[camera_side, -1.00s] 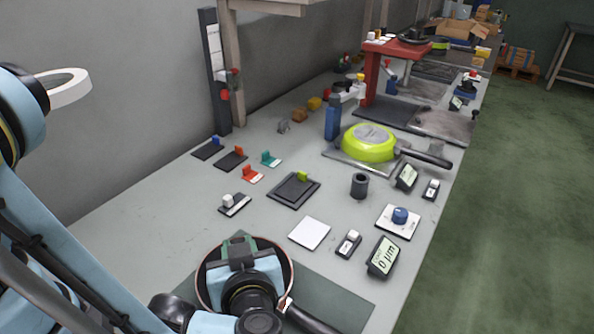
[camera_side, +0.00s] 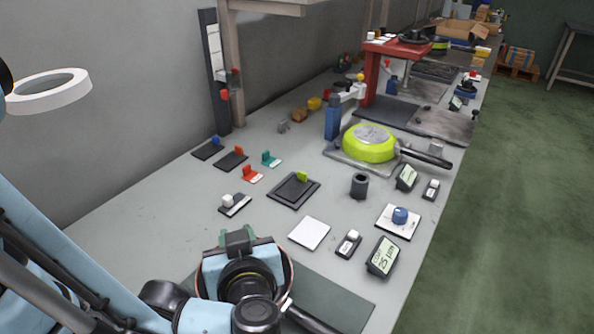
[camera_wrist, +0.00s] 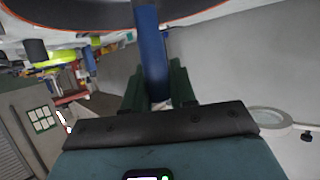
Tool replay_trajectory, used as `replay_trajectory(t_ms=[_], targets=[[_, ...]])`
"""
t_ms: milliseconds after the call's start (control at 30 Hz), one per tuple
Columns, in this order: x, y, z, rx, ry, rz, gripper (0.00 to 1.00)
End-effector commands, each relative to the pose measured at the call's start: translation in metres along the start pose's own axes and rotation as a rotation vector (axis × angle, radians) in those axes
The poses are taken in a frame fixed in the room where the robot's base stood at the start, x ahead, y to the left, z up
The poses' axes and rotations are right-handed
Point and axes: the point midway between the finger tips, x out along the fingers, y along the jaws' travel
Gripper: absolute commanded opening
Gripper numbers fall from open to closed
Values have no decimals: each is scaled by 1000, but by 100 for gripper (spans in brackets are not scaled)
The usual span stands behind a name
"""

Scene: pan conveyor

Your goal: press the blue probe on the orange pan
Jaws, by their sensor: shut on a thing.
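The orange pan (camera_side: 292,272) lies on the dark mat at the front, mostly hidden under my gripper in the side view. Its dark handle (camera_side: 315,318) points to the lower right. In the wrist view the pan (camera_wrist: 70,14) shows at the top as a dark shape with an orange rim. My gripper (camera_wrist: 154,80) is shut on the blue probe (camera_wrist: 151,48), whose far end reaches the pan's edge in that view. The probe's tip is not clear, so the pictures alone do not show contact.
A meter (camera_side: 382,257) right of the pan shows a number that looks like 25. A white square (camera_side: 309,233) and a small switch block (camera_side: 348,244) lie beside it. A yellow-green pan (camera_side: 369,150) sits farther back. The bench is fairly clear left of the pan.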

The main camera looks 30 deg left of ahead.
Motion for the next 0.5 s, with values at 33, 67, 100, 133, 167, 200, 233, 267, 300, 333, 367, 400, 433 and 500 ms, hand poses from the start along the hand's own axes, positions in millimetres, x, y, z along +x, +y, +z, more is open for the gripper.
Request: replay_trajectory(t_ms=[33,67,100,133,167,200,233,267,300,333,367,400,433,500], targets=[[-2,0,-4,0,0,0,0],[-2,0,-6,0,0,0,0],[-4,0,-8,0,0,0,0],[-4,0,-10,0,0,0,0],[-5,0,-12,0,0,0,0],[-6,0,-15,0,0,0,0],[-7,0,-17,0,0,0,0],[-8,0,-19,0,0,0,0],[-9,0,-22,0,0,0,0],[-10,0,-24,0,0,0,0],[-11,0,-26,0,1,0,0],[-12,0,-28,0,1,0,0],[-13,0,-30,0,1,0,0],[-14,0,-34,0,1,0,0]])
